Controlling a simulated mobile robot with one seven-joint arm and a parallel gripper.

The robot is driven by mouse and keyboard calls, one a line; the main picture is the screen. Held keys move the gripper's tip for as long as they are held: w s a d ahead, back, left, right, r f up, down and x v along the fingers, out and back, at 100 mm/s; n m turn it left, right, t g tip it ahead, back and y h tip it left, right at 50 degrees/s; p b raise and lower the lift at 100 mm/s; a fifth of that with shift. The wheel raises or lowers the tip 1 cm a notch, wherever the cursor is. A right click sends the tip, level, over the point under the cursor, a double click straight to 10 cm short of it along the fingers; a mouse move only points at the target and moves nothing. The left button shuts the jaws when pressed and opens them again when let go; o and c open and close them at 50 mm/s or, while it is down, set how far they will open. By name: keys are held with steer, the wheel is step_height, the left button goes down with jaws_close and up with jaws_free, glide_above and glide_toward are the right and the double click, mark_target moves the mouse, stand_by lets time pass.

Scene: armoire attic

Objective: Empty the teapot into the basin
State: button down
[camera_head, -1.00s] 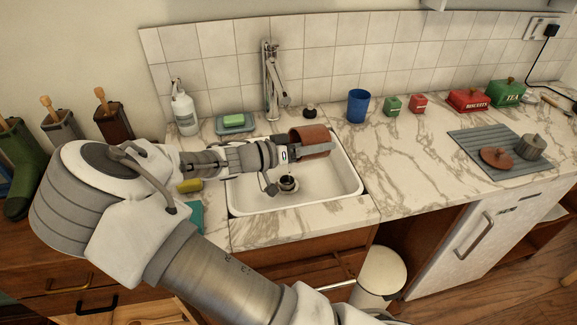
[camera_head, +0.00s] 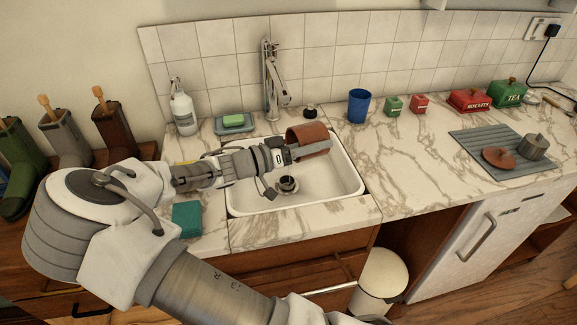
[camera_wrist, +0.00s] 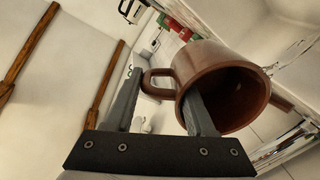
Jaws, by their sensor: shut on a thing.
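The teapot (camera_head: 306,138) is a reddish-brown pot without its lid, held on its side above the white basin (camera_head: 351,188). In the wrist view the teapot (camera_wrist: 215,62) shows a looped handle on its left and a dark open mouth turned toward the camera. My gripper (camera_head: 290,153) is shut on it. I cannot tell the exact contact. The basin's drain shows below.
A tap (camera_head: 272,80) stands behind the basin. A soap bottle (camera_head: 183,108), a green sponge on a dish (camera_head: 235,122) and a blue cup (camera_head: 358,106) are around it. A brown lid (camera_head: 498,157) lies on a grey mat at right. The counter between basin and mat is clear.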

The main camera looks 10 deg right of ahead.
steer(key=shift+s+a+r+h+b, duration=0.1)
steer(key=shift+a+r+h+b, duration=0.3)
steer(key=shift+r+h, duration=0.35)
steer(key=shift+s+a+r+t+h, duration=0.1)
steer(key=shift+a+r+t+h, duration=0.2)
steer(key=shift+a+r+h, duration=0.3)
steer(key=d+f+y+p, duration=0.1)
steer(key=y+p, duration=0.1)
steer(key=d+f+g+y+p, duration=0.1)
steer(key=d+y+p, duration=0.1)
steer(key=w+d+f+y+p, duration=0.1)
steer(key=d+y, duration=0.1)
steer(key=shift+d+f+g+y+p, duration=0.15)
steer(key=shift+f+g+y+p, duration=0.1)
steer(key=shift+g+p, duration=0.15)
steer(key=shift+d+f+g+y+p, duration=0.5)
steer(key=shift+d+f+y+p, duration=0.8)
steer(key=shift+f+y+p, duration=1.3)
steer(key=shift+w+d+r+g+y+p, duration=0.35)
steer(key=shift+d+r+y+p, duration=0.55)
steer(key=shift+y+p, duration=0.65)
steer(key=shift+w+d+r+g+y+p, duration=0.3)
steer(key=shift+d+r+y+p, duration=0.6)
steer(key=shift+p, duration=0.9)
steer(key=shift+w+d+r+g+y+p, duration=0.25)
steer(key=shift+w+d+r+y+p, duration=0.25)
steer(key=shift+d+y+p, duration=0.9)
